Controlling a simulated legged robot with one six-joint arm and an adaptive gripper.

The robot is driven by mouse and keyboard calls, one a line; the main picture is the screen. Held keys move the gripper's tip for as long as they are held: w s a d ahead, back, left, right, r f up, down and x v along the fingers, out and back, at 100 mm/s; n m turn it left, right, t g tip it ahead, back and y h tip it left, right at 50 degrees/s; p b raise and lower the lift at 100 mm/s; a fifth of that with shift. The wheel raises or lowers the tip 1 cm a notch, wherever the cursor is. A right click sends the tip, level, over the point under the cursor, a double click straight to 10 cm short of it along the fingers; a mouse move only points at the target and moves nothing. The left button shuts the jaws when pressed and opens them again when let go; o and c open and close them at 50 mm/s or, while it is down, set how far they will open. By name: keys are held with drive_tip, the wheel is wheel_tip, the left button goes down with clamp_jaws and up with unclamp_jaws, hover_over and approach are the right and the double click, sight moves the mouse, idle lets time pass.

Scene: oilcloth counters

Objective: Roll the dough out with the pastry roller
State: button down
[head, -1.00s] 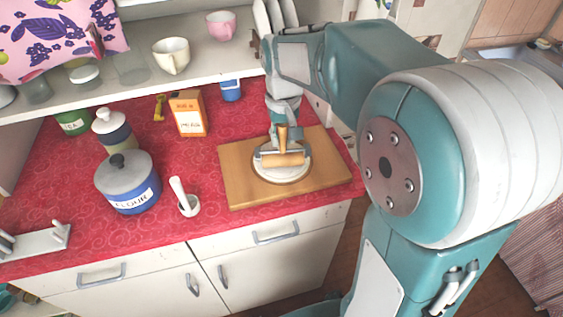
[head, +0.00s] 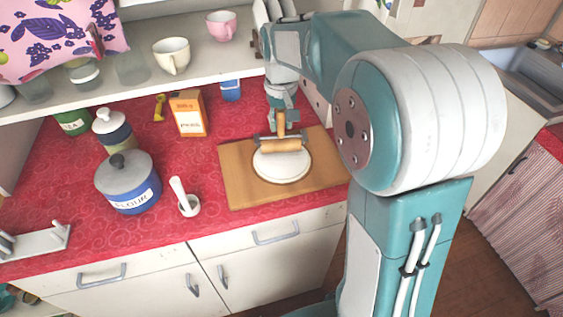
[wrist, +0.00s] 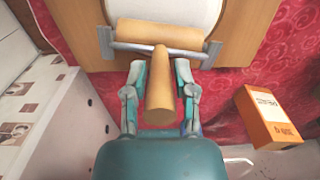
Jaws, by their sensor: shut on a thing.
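The pastry roller (head: 281,145) has a wooden cylinder in a grey metal frame and an upright wooden handle. In the head view it lies over the far edge of the white, flat, round dough (head: 282,167). The dough sits on a wooden board (head: 237,181). My gripper (head: 281,122) is above the far side of the board, shut on the roller's handle. In the wrist view the two fingers of my gripper (wrist: 161,88) flank the handle, and the roller (wrist: 160,34) and part of the dough (wrist: 180,8) show beyond them. Whether the cylinder touches the dough is unclear.
An orange box (head: 188,114) and a blue tin (head: 231,90) stand on the red counter behind and left of the board. A shelf with cups (head: 172,57) runs behind.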

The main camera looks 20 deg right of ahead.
drive_tip(key=shift+s+a+r, duration=0.1)
drive_tip(key=shift+s+a, duration=0.05)
drive_tip(key=shift+s, duration=0.55)
drive_tip(key=shift+s+a, duration=0.1)
drive_tip(key=shift+s, duration=0.55)
wheel_tip(320, 180, up, 6)
drive_tip(key=shift+f, duration=2.8)
drive_tip(key=shift+f, duration=0.3)
